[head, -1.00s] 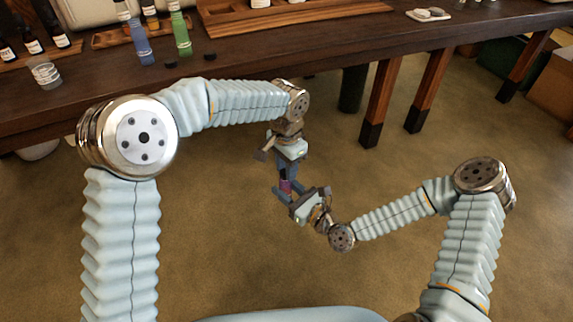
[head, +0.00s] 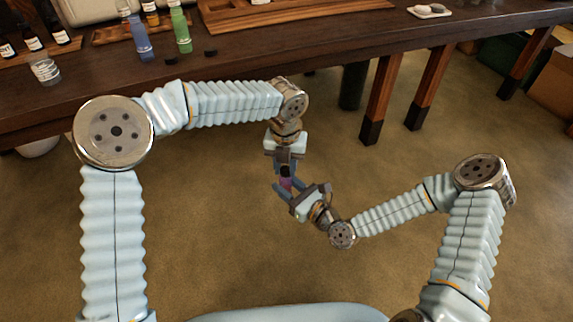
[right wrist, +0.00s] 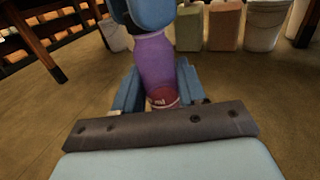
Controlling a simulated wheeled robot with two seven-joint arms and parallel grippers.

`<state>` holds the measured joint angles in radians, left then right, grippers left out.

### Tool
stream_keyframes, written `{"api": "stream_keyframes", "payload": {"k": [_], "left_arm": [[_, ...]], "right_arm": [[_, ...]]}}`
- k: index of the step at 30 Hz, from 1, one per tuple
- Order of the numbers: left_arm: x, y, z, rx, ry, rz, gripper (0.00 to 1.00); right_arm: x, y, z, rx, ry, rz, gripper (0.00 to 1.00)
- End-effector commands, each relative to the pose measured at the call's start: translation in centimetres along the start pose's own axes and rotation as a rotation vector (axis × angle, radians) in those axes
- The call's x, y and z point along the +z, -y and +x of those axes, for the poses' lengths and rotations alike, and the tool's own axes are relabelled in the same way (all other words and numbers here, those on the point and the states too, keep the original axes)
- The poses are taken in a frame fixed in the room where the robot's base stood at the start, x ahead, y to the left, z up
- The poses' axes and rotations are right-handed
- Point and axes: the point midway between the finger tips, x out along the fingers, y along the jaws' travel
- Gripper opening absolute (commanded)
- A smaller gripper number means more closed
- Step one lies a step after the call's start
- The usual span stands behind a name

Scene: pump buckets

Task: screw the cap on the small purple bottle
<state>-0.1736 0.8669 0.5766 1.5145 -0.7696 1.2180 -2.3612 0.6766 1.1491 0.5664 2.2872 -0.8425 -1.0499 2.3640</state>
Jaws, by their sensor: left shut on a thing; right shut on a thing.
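The small purple bottle (head: 286,183) is held in the air in front of the table, and it shows large in the right wrist view (right wrist: 155,65). My right gripper (head: 287,189) is shut around the bottle's lower part, with its blue fingers on both sides in the right wrist view (right wrist: 160,92). My left gripper (head: 286,170) is directly above, pointing down and shut on the dark cap (head: 286,171) at the bottle's top.
The dark table (head: 330,45) runs along the back. The floor around the grippers is clear.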

Motion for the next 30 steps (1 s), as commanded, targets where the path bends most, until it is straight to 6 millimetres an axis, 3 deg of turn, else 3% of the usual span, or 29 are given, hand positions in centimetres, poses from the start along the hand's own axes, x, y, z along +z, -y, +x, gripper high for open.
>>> {"api": "stream_keyframes", "payload": {"k": [3, 7, 11, 19, 20, 24, 30], "left_arm": [[0.03, -0.16, 0.08, -0.001, -0.001, 0.323, 0.02], [0.08, -0.19, 0.05, 0.000, 0.000, 0.569, 0.02], [0.12, -0.24, 0.03, 0.001, 0.001, 0.668, 0.02], [0.12, -0.24, 0.02, 0.002, 0.001, 0.675, 0.02], [0.12, -0.24, 0.02, 0.002, 0.001, 0.675, 0.34], [0.11, -0.23, 0.03, 0.002, 0.001, 0.674, 0.55], [0.09, -0.21, 0.04, 0.001, 0.000, 0.674, 0.55]], "right_arm": [[-0.02, 0.00, -0.01, 0.000, -0.001, 0.000, 0.00], [-0.02, 0.00, -0.01, 0.000, -0.001, 0.000, 0.00], [-0.02, -0.01, -0.01, 0.000, -0.001, 0.000, 0.00], [-0.02, -0.01, -0.02, 0.000, -0.001, 0.000, 0.00], [-0.02, -0.01, -0.02, 0.000, -0.001, 0.000, 0.00], [-0.02, -0.01, -0.01, 0.000, 0.000, 0.000, 0.00], [-0.01, -0.01, -0.01, 0.000, 0.000, 0.000, 0.00]]}}
